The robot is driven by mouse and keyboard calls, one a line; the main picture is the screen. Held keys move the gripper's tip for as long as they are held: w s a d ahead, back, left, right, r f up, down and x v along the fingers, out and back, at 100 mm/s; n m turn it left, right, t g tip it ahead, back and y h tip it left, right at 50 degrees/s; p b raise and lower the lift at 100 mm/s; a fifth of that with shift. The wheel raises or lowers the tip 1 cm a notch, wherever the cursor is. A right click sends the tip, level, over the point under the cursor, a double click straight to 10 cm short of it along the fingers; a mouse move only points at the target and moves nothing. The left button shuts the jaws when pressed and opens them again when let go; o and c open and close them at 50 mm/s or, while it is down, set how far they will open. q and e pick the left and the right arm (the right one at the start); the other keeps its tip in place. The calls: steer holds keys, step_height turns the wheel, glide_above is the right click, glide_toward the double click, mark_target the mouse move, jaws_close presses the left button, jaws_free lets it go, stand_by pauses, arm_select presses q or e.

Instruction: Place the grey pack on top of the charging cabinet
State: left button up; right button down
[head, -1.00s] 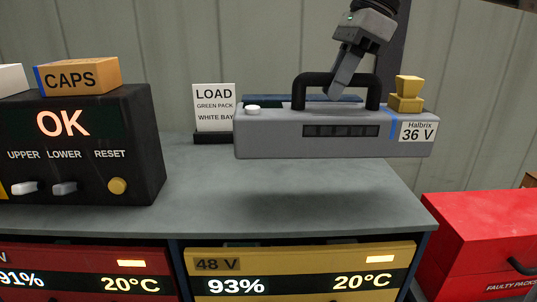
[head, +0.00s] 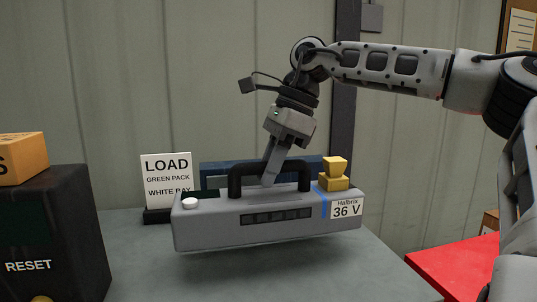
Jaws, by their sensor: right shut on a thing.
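The grey pack (head: 215,228) is a long box with a black handle, a 36 V label, a blue stripe and a yellow connector on its right end. My right gripper (head: 270,177) is shut on its handle from above. The pack hangs over the grey top of the charging cabinet (head: 352,275), slightly tilted, with a shadow under it; I cannot tell how small the gap is. My left gripper is not in view.
A black control box (head: 60,225) with an orange carton (head: 22,158) on it stands at the left. A LOAD sign (head: 167,180) and a dark blue object (head: 215,170) stand behind the pack. A red box (head: 465,272) is at the lower right.

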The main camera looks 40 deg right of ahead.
mark_target(269, 194)
steer(key=shift+w+a+f, duration=0.1)
steer(key=shift+w+f, duration=0.05)
steer(key=shift+f, duration=2.05)
steer(key=c, duration=1.5)
jaws_free()
steer(key=shift+f, duration=0.3)
steer(key=shift+o, duration=1.1)
steer(key=shift+s, duration=0.2)
steer(key=shift+r, duration=0.1)
steer(key=v, duration=1.2)
steer(key=shift+p, duration=0.4)
